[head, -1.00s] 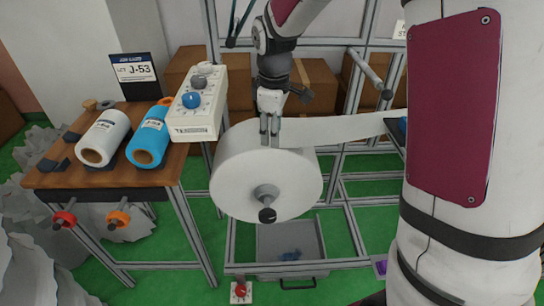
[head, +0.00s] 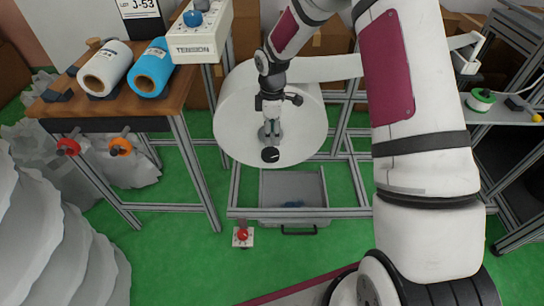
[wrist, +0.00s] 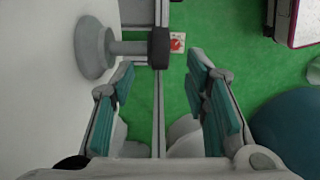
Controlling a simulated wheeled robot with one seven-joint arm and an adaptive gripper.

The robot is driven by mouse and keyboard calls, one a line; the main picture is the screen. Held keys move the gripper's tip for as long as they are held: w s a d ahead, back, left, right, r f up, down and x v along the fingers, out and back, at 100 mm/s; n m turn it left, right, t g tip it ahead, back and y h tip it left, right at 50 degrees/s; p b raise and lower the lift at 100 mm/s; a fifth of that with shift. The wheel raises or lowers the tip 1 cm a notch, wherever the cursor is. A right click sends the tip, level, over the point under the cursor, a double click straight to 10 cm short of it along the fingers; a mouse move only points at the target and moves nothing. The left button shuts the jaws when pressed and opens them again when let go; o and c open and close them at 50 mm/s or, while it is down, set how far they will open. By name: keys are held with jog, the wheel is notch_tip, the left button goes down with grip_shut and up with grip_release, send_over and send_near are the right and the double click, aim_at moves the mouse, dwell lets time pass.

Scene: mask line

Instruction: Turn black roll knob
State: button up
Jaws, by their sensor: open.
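The black roll knob (head: 270,155) sits at the end of a grey shaft at the centre of the large white roll (head: 235,125). My gripper (head: 271,132) points down just above and behind the knob in the head view, in front of the roll's face. In the wrist view the knob (wrist: 159,47) stands out on its shaft from the grey hub (wrist: 94,47), ahead of my open gripper (wrist: 163,75). The knob lies beyond the fingertips, near the middle of the gap, and is not between the pads. Nothing is held.
A wooden table with a white roll (head: 105,68) and a blue roll (head: 151,70) stands at the left. The tension box (head: 200,38) hangs beside it. A grey tray (head: 310,185) lies below the roll.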

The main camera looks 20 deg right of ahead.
aim_at(272, 149)
notch_tip(272, 149, down, 10)
jog(key=shift+f+b, duration=0.1)
jog(key=shift+b, duration=0.85)
grip_shut()
